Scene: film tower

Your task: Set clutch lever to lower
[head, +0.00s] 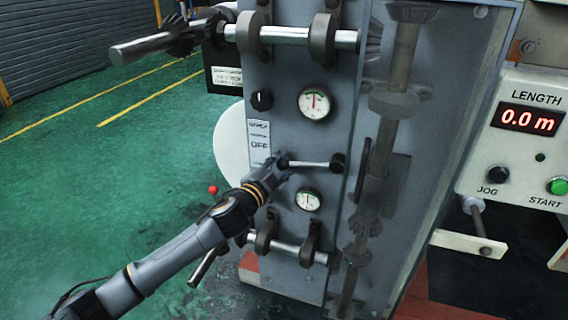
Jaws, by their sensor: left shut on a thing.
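The clutch lever (310,164) is a short metal rod on the grey machine panel, with a black pivot at its right end and a black knob at its left end. It lies about horizontal. A white label plate (259,142) left of it reads OFF in its middle; its smaller words are too small to read. My left gripper (281,165) reaches in from the lower left and is shut on the lever's knob end, partly hiding it. My right gripper is not in view.
Round gauges sit above (314,103) and below (308,200) the lever. A lower roller shaft (288,248) with brackets lies under my left wrist. An upper shaft (294,35) crosses the panel. A control box (521,140) reading 0.0 m stands right. Green floor is free at left.

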